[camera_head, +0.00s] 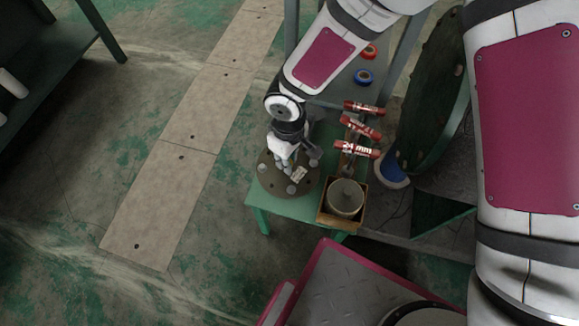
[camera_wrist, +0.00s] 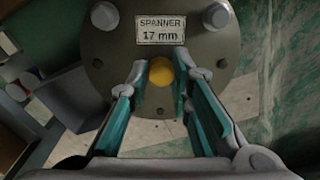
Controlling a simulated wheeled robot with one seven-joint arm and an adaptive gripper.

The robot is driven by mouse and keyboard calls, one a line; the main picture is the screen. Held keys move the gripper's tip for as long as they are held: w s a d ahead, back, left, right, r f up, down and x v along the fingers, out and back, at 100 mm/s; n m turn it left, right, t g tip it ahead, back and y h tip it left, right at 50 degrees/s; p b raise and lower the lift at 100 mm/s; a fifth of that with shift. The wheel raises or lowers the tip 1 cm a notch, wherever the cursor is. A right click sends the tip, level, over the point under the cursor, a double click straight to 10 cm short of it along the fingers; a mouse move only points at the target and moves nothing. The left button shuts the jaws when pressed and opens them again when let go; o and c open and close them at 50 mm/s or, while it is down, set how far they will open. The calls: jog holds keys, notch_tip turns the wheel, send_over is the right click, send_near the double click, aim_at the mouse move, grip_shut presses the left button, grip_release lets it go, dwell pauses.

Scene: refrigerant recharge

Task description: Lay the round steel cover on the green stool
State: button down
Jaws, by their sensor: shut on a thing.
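The round steel cover (camera_head: 289,189) is a dark grey disc with bolts around its rim; in the wrist view the cover (camera_wrist: 120,60) shows a "SPANNER 17 mm" label and a yellow knob (camera_wrist: 161,71) at its middle. My gripper (camera_head: 285,165) is over the cover, and in the wrist view its fingers (camera_wrist: 163,78) are shut on the knob. The green stool (camera_head: 290,208) is below the cover, which overlaps its left side in the head view. Floor shows past the cover's edge in the wrist view. I cannot tell whether the cover touches the stool top.
A wooden box (camera_head: 326,217) holding a round can (camera_head: 346,197) stands at the stool's right front. Blue (camera_head: 364,77) and red (camera_head: 369,52) rings are further back. A large green round door (camera_head: 432,95) is right. Open floor lies left.

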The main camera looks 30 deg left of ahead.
jog(key=shift+f+b, duration=0.7)
jog(key=shift+f, duration=1.65)
jog(key=c, duration=1.4)
grip_release()
jog(key=shift+c, duration=0.2)
notch_tip(320, 180, up, 12)
jog(key=p, duration=0.4)
